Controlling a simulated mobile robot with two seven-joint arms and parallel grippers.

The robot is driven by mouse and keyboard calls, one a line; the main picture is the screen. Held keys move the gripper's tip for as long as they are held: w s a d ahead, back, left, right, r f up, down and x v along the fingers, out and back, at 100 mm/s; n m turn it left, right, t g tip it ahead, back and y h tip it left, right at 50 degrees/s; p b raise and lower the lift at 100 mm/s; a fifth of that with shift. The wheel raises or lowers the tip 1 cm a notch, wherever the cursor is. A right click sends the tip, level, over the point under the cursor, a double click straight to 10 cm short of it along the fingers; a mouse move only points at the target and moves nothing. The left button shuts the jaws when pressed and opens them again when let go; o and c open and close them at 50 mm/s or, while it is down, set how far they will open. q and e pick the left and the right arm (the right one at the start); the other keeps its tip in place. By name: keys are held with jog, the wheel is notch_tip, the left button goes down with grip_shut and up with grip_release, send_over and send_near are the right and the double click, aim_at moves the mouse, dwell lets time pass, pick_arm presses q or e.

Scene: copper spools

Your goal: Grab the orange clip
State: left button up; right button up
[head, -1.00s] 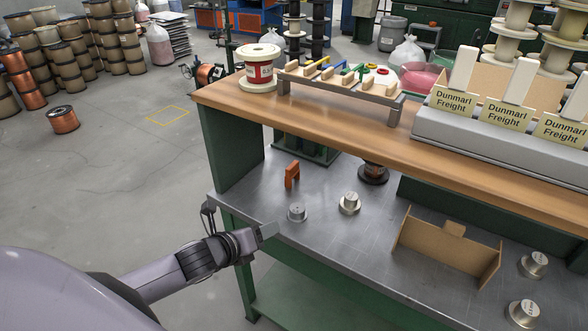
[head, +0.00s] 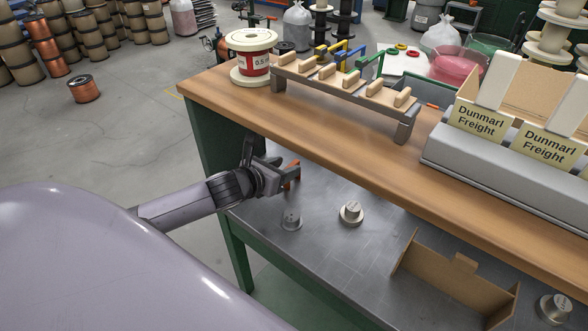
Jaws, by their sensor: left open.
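The orange clip (head: 295,171) stands on the grey metal lower surface (head: 322,250), under the wooden upper shelf. My left gripper (head: 283,172) reaches in from the left, just beside the clip, and is open. Its fingers and wrist hide part of the clip. I cannot tell whether the clip is between the fingers or whether they touch it. My right gripper is not in view.
Metal weights (head: 291,219) and (head: 351,214) stand in front of the clip. A cardboard divider (head: 455,275) is at right. The wooden shelf (head: 245,110) overhangs behind, carrying a spool (head: 252,60) and a peg rack (head: 340,92). The metal between weights and divider is clear.

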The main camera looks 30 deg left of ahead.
pick_arm(q)
jog(key=shift+x, duration=2.7)
jog(key=shift+d+f, duration=0.1)
jog(key=shift+f, duration=0.05)
grip_shut()
